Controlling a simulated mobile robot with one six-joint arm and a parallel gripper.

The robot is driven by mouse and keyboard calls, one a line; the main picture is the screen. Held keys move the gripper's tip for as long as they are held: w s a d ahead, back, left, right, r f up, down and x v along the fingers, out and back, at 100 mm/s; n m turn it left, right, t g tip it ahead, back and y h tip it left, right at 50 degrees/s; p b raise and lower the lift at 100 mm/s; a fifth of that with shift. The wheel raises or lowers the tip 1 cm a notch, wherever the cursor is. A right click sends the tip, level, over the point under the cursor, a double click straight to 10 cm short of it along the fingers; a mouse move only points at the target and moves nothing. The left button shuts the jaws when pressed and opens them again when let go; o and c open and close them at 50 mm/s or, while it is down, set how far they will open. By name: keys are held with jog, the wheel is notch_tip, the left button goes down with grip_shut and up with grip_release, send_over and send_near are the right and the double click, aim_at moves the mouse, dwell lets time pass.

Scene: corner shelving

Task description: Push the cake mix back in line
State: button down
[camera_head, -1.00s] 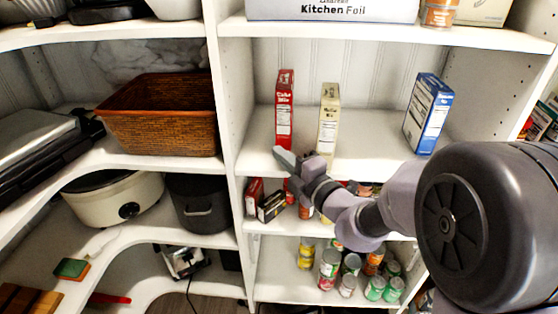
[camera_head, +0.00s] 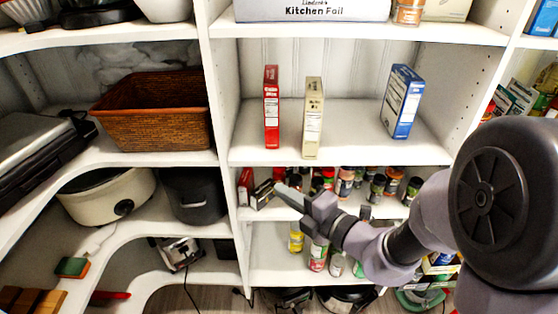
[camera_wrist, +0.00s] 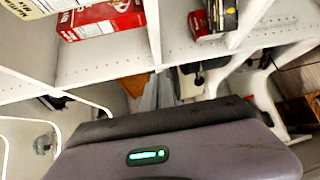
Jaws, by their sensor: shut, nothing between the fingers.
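The red cake mix box (camera_head: 271,108) stands upright on the middle shelf, left of a beige mix box (camera_head: 312,118). The beige box stands nearer the shelf's front edge than the red one. A red-and-white box (camera_wrist: 100,18) also shows at the top left of the wrist view. My gripper (camera_head: 284,193) is shut and empty. It is in front of the shelving, below the middle shelf's edge, and apart from both boxes. Its fingertips point left in the head view.
A blue box (camera_head: 402,102) stands to the right on the same shelf (camera_head: 355,140), with bare shelf between. Jars and small boxes (camera_head: 262,194) crowd the shelf below, behind my gripper. An upright divider (camera_head: 222,110) is to the left, with a wicker basket (camera_head: 155,125) beyond.

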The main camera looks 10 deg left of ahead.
jog(key=s+a+f+n+g+h, duration=0.1)
jog(key=s+f+n+g+h, duration=0.25)
jog(key=f, duration=0.35)
jog(key=s+a+f+n+g+h, duration=0.25)
jog(key=s+f, duration=0.25)
jog(key=f, duration=0.3)
jog(key=s+d+f+n+h, duration=0.1)
jog(key=d+f+n+h, duration=0.4)
jog(key=d+n+h, duration=0.25)
jog(key=n+t+y+p, duration=0.1)
jog(key=n+t+y, duration=0.1)
jog(key=n+t, duration=1.15)
send_near(267, 142)
jog(key=shift+m+t, duration=0.55)
jog(key=shift+m, duration=0.15)
jog(key=w, duration=0.1)
jog(key=w+p, duration=0.1)
jog(key=w, duration=0.1)
jog(key=w+a+f+p, duration=0.1)
jog(key=w, duration=0.1)
jog(key=shift+w, duration=0.85)
